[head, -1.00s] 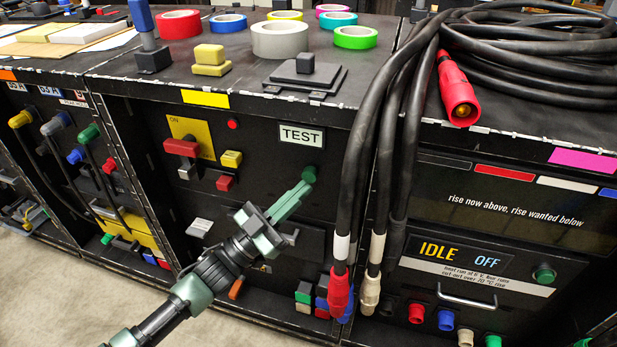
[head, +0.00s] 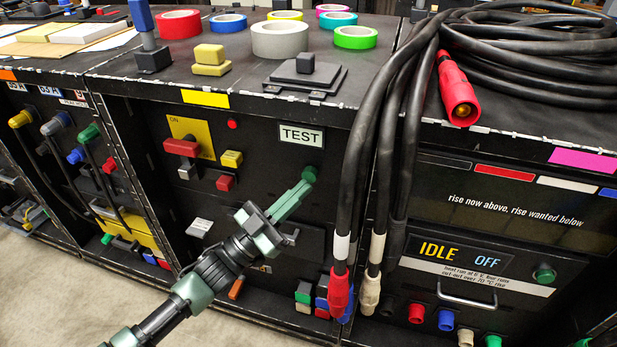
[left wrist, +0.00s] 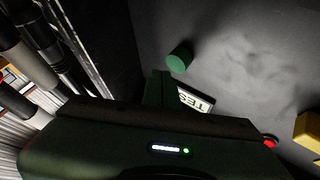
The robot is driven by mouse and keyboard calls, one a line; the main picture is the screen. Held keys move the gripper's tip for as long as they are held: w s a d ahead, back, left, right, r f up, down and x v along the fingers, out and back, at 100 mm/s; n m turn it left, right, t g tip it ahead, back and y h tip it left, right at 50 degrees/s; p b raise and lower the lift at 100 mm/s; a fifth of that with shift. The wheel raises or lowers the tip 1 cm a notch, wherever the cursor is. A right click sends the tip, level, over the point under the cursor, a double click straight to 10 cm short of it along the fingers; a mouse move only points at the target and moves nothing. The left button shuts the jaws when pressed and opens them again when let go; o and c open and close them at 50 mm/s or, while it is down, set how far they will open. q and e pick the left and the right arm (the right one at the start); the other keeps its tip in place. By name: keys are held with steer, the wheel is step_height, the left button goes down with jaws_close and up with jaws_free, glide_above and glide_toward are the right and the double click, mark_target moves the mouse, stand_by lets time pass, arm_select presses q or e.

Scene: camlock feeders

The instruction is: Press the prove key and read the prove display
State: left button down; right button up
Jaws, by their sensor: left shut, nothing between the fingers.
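A round green key (head: 311,171) sits on the black cabinet front under a white TEST label (head: 301,135). The key also shows in the left wrist view (left wrist: 180,60), just past the fingertips. My left gripper (head: 304,188) is shut and empty, with its tips just below the key. I cannot tell whether they touch it. No word "prove" is readable on a key or display. On the right cabinet, a panel (head: 460,252) reads IDLE in yellow and OFF in blue, and another green button (head: 544,273) sits beside it. My right gripper is not in view.
Thick black cables (head: 372,140) hang just right of the left gripper, ending in red and white plugs. A red switch handle (head: 181,147) and a yellow button (head: 231,159) are on the panel to the left. Tape rolls (head: 279,40) lie on the cabinet top.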

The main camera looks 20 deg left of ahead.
arm_select(q)
steer(key=shift+w, duration=0.35)
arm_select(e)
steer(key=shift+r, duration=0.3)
arm_select(q)
steer(key=shift+w, duration=0.15)
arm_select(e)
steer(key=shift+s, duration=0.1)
arm_select(q)
steer(key=shift+w, duration=0.55)
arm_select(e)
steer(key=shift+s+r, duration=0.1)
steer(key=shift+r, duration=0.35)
arm_select(q)
steer(key=shift+s, duration=0.15)
steer(key=shift+s+p, duration=0.35)
steer(key=shift+s, duration=0.65)
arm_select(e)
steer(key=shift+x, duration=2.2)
